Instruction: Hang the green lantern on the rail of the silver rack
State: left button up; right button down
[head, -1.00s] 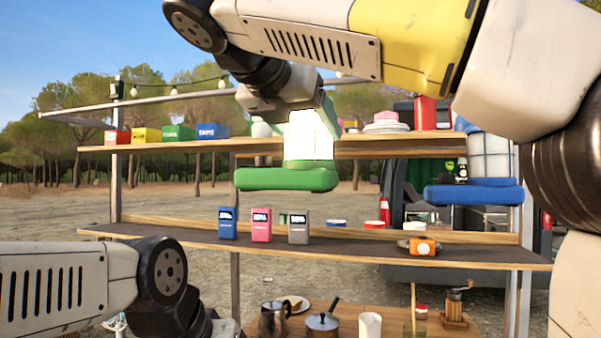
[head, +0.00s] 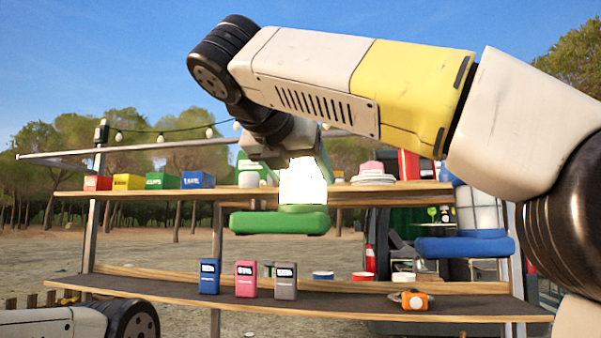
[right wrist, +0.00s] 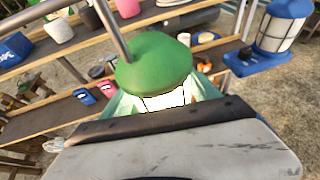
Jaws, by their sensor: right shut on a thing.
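My right gripper (head: 303,158) is shut on the green lantern, which I hold in front of the rack. The lantern has a broad green base (head: 279,223) and a bright white body; my gripper hides its top in the head view. In the right wrist view a rounded green part of the lantern (right wrist: 155,62) and its pale body show beyond the gripper. The silver rack has metal posts (head: 92,235) and wooden shelves. Its silver rail (head: 60,157) runs across the top, partly hidden behind my right arm. My left gripper is out of view.
A blue lantern (head: 465,246) is at the right of the rack. Coloured boxes (head: 162,181) stand on the upper shelf. Blue, pink and grey packs (head: 245,279) and an orange item (head: 413,300) are on the lower shelf. String lights hang along the rail.

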jog(key=a+x, duration=0.1)
jog(key=x, duration=1)
jog(key=shift+w, duration=0.6)
dwell(0.5)
jog(key=shift+a, duration=0.1)
jog(key=shift+c, duration=0.6)
grip_release()
jog(key=shift+f, duration=0.1)
jog(key=v, duration=0.8)
jog(key=shift+w, duration=0.1)
